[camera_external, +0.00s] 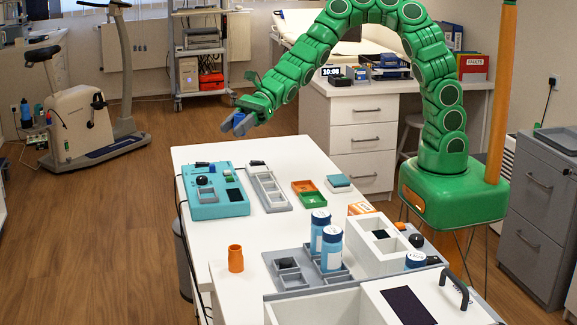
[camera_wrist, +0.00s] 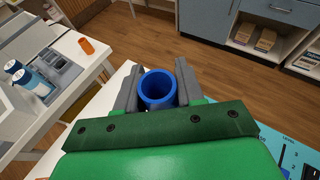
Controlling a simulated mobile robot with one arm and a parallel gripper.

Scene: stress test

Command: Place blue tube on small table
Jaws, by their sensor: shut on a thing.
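My gripper (camera_external: 238,124) is shut on the blue tube (camera_wrist: 157,86). In the wrist view the tube's open round end shows between the two grey fingers. In the external view the tube (camera_external: 241,124) is a small blue patch between the fingers, mostly hidden. My gripper holds it in the air, above and behind the far left part of the white table (camera_external: 233,152). I cannot tell which surface is the small table.
A teal box (camera_external: 214,204) with knobs, a grey tray (camera_external: 268,190), and green and orange bins (camera_external: 309,194) stand on the white table. Blue-lidded bottles (camera_external: 331,247), an orange cup (camera_external: 235,258) and a white box (camera_external: 375,248) are nearer.

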